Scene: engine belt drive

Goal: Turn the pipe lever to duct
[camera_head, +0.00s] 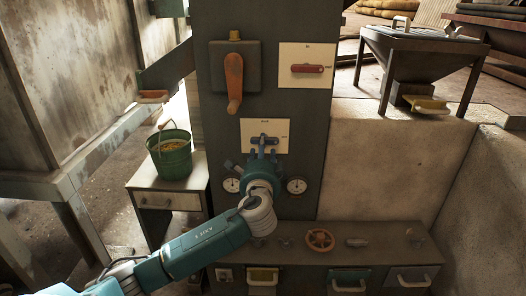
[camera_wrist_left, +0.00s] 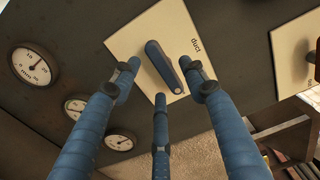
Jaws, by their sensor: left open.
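The pipe lever (camera_wrist_left: 163,64) is a short blue handle on a cream plate (camera_wrist_left: 122,45). The word "duct" is printed on that plate in the left wrist view, beside the lever. In the head view the lever (camera_head: 264,140) sits on the lower plate of the dark panel, partly hidden by my gripper. My left gripper (camera_head: 262,157) is open just in front of it. In the left wrist view its blue fingers (camera_wrist_left: 161,84) are spread around the lever's lower end, two at the sides and one below. I cannot tell whether any finger touches it. My right gripper is not in view.
An orange crank lever (camera_head: 234,80) and a red lever (camera_head: 307,69) on another plate are higher on the panel. Gauges (camera_head: 297,186) flank my gripper. A bench with a red handwheel (camera_head: 320,240) stands below. A green bucket (camera_head: 170,157) stands on a cabinet at left.

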